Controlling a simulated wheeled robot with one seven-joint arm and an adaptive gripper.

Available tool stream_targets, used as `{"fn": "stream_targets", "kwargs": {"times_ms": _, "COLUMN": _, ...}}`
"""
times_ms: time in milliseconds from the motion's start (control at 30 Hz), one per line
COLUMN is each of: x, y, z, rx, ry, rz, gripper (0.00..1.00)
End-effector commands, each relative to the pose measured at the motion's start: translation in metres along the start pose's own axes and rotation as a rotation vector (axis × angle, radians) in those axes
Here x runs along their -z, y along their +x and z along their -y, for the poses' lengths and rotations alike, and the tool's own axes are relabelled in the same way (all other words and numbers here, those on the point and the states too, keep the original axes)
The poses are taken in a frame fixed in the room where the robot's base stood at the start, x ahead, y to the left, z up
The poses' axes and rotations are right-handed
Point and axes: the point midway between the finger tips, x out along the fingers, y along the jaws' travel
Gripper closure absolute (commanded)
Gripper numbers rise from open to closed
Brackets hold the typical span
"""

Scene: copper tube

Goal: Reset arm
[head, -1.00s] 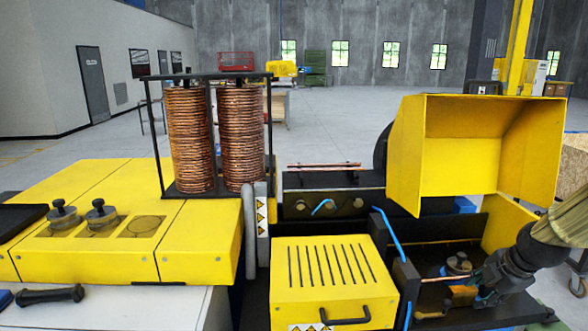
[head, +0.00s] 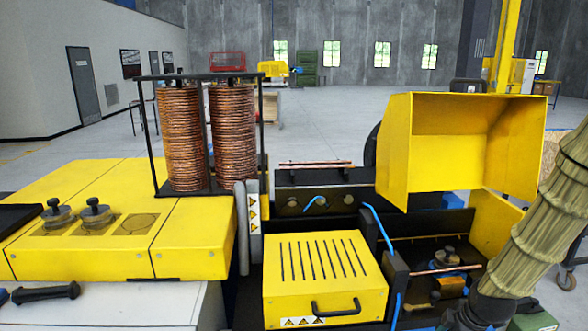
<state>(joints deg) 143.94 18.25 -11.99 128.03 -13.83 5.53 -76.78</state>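My gripper (head: 474,314) is at the bottom right of the head view, low at the front of the machine's right bay. It is dark and cut off by the bottom edge, so its fingertips do not show clearly. A thin copper tube (head: 446,269) lies level in the bay under the raised yellow hood, just above and left of my gripper. It looks apart from the gripper. Another copper tube (head: 315,164) rests on the dark rail behind the vented yellow cover.
Two tall copper coils (head: 181,139) stand in a black frame on the yellow machine bed (head: 195,238). The open yellow hood (head: 455,145) overhangs the right bay. A vented yellow cover (head: 325,275) stands left of the bay. A dark hand tool (head: 45,294) lies at lower left.

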Motion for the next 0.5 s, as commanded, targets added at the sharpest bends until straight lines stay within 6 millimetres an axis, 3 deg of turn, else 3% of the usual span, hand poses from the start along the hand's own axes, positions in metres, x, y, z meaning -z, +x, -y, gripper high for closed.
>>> {"fn": "stream_targets", "kwargs": {"times_ms": 200, "x": 0.007, "y": 0.052, "z": 0.065, "rx": 0.056, "ry": 0.223, "rz": 0.033, "gripper": 0.61}}
{"fn": "stream_targets", "kwargs": {"times_ms": 500, "x": 0.01, "y": 0.106, "z": 0.162, "rx": 0.118, "ry": 0.532, "rz": 0.095, "gripper": 0.61}}
